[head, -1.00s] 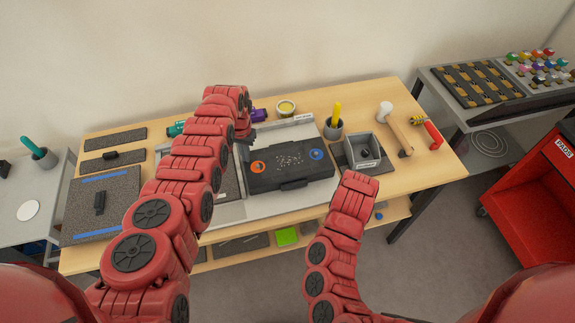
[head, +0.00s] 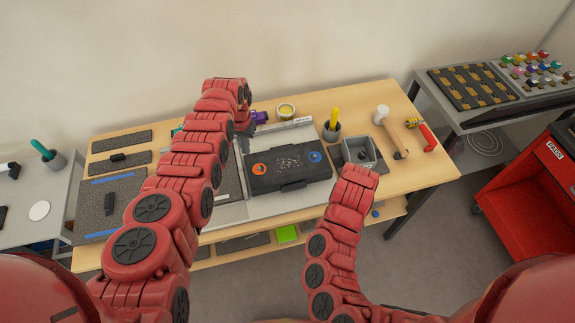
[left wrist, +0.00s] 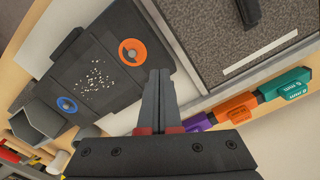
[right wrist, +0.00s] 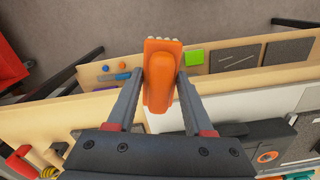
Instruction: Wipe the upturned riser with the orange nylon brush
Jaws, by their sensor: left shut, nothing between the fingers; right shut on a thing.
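The upturned riser (head: 290,172) is a dark block lying on a light grey board on the bench, with white crumbs on its face between an orange ring and a blue ring. In the left wrist view the riser (left wrist: 70,88) lies left of my left gripper (left wrist: 157,72), whose fingers are together and empty. In the head view my left gripper (head: 246,128) is above the board, near the riser's back left corner. In the right wrist view my right gripper (right wrist: 162,78) is shut on the orange nylon brush (right wrist: 160,92), pale bristle tips showing. The head view hides that gripper and brush.
A grey open bin (head: 360,152) stands right of the riser. Behind are a cup with a yellow handle (head: 332,128) and a round tin (head: 286,110). A mallet (head: 392,130) lies farther right. Dark mats (head: 110,205) cover the bench's left end.

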